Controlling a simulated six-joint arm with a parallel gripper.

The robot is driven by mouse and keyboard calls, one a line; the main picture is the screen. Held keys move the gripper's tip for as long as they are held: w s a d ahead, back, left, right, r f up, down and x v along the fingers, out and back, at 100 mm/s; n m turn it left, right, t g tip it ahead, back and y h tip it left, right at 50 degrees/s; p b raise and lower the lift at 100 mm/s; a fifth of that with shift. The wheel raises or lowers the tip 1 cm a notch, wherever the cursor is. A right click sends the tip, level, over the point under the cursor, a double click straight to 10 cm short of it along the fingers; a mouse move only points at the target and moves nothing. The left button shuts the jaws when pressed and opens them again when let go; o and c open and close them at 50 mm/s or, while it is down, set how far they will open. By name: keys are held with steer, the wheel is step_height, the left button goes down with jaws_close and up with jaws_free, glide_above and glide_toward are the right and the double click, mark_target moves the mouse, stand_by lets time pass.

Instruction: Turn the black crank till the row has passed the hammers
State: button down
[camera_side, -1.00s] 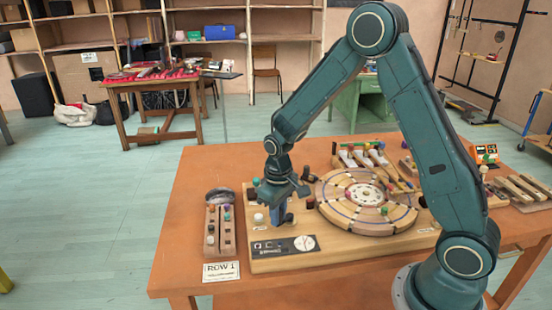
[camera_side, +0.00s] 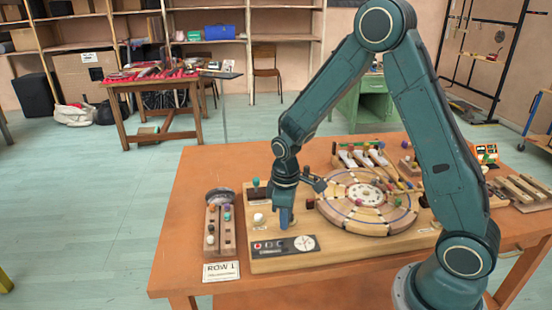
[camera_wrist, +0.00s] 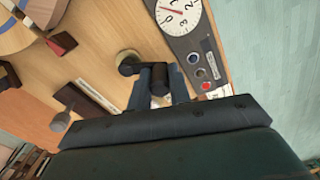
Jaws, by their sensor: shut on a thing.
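The black crank (camera_wrist: 130,64) shows in the wrist view, its arm running from a round pale hub to an upright dark grip (camera_wrist: 162,78). My gripper (camera_wrist: 160,88) is shut on that grip, one finger on each side. In the side view my gripper (camera_side: 286,218) points down at the front left of the wooden board, and it hides the crank there. The round wooden wheel (camera_side: 366,202) lies to its right, with a few small coloured pegs on it. The hammers (camera_side: 366,157) lie in a row behind the wheel.
A panel with a white dial (camera_side: 304,243) is at the board's front; the dial also shows in the wrist view (camera_wrist: 178,14). A wooden peg rack (camera_side: 220,232) and a ROW 1 card (camera_side: 221,272) are at left. Wooden bars (camera_side: 522,188) lie at right.

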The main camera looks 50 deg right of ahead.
steer(key=c, duration=1.3)
jaws_free()
steer(key=shift+r, duration=0.15)
step_height(320, 180, up, 14)
steer(key=shift+f, duration=0.2)
